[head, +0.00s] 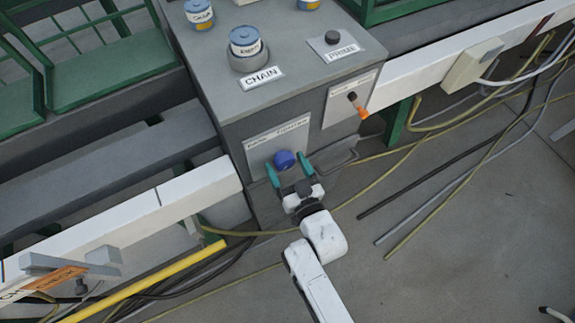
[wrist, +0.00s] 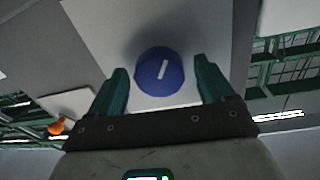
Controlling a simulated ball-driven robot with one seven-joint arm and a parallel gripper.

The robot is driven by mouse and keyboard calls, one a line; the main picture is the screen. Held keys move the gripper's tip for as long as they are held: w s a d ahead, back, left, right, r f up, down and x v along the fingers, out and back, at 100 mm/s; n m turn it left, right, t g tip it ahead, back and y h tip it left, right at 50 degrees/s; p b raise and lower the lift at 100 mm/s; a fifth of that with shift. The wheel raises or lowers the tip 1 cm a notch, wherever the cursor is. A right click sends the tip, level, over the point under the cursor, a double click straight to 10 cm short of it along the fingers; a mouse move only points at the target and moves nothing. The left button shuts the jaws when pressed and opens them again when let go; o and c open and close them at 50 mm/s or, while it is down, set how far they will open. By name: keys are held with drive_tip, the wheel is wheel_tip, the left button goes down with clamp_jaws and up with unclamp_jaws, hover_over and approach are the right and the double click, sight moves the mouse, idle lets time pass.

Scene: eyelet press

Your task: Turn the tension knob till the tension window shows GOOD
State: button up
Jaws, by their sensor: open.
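The tension knob (head: 285,160) is a round blue knob on a white plate (head: 262,150) on the front face of the grey press box. In the wrist view the knob (wrist: 160,71) shows a white pointer line, tilted slightly right of upright. My gripper (head: 279,171) has two teal fingers. It is open, with the fingers on either side of the knob and gaps between them and it in the wrist view (wrist: 162,80). I cannot make out a tension window or its reading in either view.
On the press top are a CHAIN cup (head: 245,45), another blue-topped cup (head: 199,14) and a PRIME button (head: 332,38). An orange-tipped lever (head: 362,112) sits on the front face, right of the knob. A wire handle (head: 345,152) juts out nearby. Cables lie on the floor.

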drive_tip(key=shift+c, duration=0.3)
drive_tip(key=c, duration=1)
drive_tip(key=shift+n, duration=0.3)
drive_tip(key=n+b, duration=0.2)
drive_tip(key=n, duration=0.1)
drive_tip(key=shift+f+b, duration=0.2)
drive_tip(key=shift+b, duration=0.2)
drive_tip(key=shift+r+n+b, duration=0.1)
drive_tip(key=shift+n+b, duration=1.15)
drive_tip(key=shift+n, duration=0.85)
drive_tip(key=shift+y, duration=0.3)
drive_tip(key=o, duration=1.1)
drive_tip(key=shift+c, duration=0.2)
